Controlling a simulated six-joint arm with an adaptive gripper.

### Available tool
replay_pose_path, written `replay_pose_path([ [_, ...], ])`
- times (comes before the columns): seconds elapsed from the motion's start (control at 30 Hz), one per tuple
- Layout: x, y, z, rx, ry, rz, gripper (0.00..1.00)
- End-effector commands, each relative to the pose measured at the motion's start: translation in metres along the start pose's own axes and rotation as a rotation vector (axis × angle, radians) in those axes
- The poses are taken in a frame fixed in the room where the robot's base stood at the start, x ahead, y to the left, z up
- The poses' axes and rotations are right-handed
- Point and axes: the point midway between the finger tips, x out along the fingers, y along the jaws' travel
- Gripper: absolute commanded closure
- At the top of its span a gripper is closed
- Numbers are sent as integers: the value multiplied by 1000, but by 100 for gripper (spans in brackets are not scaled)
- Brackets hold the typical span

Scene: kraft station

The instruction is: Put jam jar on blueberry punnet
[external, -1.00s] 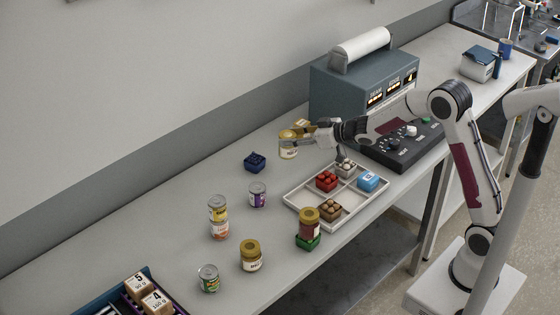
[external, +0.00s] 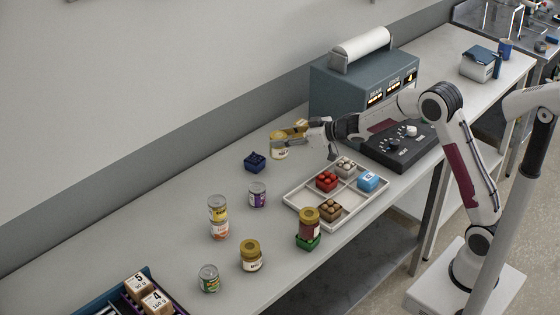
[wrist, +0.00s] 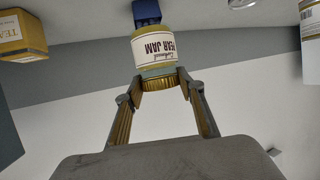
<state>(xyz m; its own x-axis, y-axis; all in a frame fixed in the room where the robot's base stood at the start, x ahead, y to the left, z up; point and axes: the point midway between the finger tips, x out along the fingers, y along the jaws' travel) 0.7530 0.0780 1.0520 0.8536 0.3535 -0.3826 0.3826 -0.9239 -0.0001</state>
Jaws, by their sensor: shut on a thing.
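My gripper (external: 303,143) is shut on the pear jam jar (external: 278,146), a pale yellow jar with a gold lid and white label. In the wrist view the jar (wrist: 155,55) sits between my fingertips (wrist: 160,82), its label reading upside down. The blueberry punnet (external: 255,161) is a small dark blue box of berries on the bench, just left of the jar. In the wrist view the punnet (wrist: 146,11) shows past the jar at the top edge. The jar's height above the bench is hard to tell.
A yellow tea box (external: 300,126) stands just behind my gripper. A divided white tray (external: 293,197) with punnets is in front. A red jar (external: 309,226) stands on a green punnet (external: 308,242). A purple-labelled can (external: 257,195), stacked cans (external: 218,215) and another jar (external: 251,257) stand nearer.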

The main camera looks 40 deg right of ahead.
Motion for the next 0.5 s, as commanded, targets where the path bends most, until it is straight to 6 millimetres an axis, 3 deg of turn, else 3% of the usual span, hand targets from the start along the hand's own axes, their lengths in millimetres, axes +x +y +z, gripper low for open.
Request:
replay_pose_path([
  [0.5, 45, 0, -43, -44, 4, -99, 94],
])
